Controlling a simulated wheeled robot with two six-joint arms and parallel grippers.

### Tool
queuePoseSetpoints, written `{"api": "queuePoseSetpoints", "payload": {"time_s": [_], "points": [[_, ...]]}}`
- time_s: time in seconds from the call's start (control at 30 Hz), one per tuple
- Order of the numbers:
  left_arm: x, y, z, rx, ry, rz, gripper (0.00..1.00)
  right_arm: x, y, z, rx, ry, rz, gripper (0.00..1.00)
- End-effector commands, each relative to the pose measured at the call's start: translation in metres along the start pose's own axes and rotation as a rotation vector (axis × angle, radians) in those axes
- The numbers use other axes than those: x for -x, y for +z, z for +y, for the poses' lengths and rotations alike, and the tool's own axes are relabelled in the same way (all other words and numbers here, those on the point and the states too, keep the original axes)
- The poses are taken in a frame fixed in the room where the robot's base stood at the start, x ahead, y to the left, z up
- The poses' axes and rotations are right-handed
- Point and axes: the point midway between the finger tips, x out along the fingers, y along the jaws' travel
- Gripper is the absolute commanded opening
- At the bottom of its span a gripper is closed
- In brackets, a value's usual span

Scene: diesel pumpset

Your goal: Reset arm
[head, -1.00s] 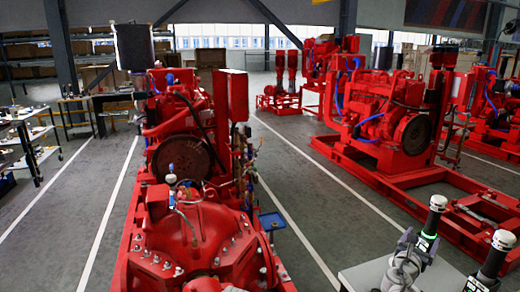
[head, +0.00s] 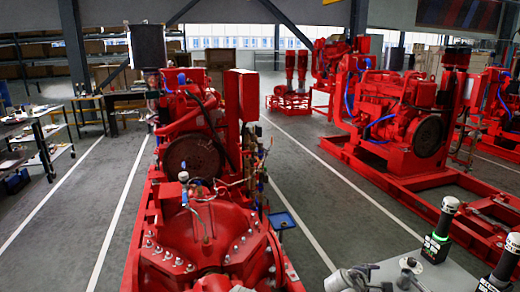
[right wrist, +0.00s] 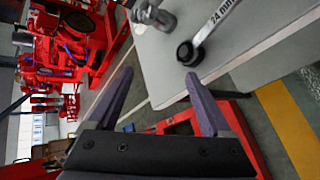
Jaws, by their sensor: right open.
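My right gripper (right wrist: 158,76) shows in the right wrist view with its two dark purple fingers spread apart and nothing between them. It is beside the edge of a grey-white table (right wrist: 160,75). A wrench marked 24 mm (right wrist: 215,22) lies on that table, its dark ring end (right wrist: 188,53) just beyond the fingertips and apart from them. My left gripper is in neither current view.
A red diesel pumpset (head: 205,240) fills the middle of the head view. Two black and white devices, one with a green light (head: 438,232), stand at the table (head: 455,278). A blue tray (head: 285,221) sits beside the pumpset. Grey floor lies between the machines.

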Motion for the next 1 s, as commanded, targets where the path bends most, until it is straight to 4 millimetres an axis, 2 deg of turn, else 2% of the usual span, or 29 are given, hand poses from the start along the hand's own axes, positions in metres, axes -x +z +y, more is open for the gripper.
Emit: {"api": "queuePoseSetpoints", "payload": {"time_s": [0.03, 0.1, 0.23, 0.4, 0.63, 0.7, 1.0], "points": [[0.000, 0.000, 0.000, 0.000, 0.000, 0.000, 0.71, 0.018, -0.024, -0.024, -0.098, -0.085, 0.042, 0.84], [0.000, 0.000, 0.000, 0.000, 0.000, 0.000, 0.71, 0.042, -0.053, -0.059, -0.238, -0.224, 0.078, 0.84], [0.000, 0.000, 0.000, 0.000, 0.000, 0.000, 0.71, 0.090, -0.093, -0.116, -0.422, -0.465, 0.093, 0.84], [0.000, 0.000, 0.000, 0.000, 0.000, 0.000, 0.71, 0.147, -0.122, -0.170, -0.546, -0.706, 0.055, 0.84], [0.000, 0.000, 0.000, 0.000, 0.000, 0.000, 0.71, 0.218, -0.138, -0.223, -0.614, -0.952, -0.044, 0.84], [0.024, 0.001, -0.002, 0.000, 0.000, 0.000, 0.71, 0.227, -0.130, -0.203, -0.620, -0.947, -0.046, 0.84], [0.084, 0.005, -0.008, 0.001, 0.000, 0.000, 0.71, 0.259, -0.110, -0.155, -0.620, -0.942, -0.043, 0.84]]}}
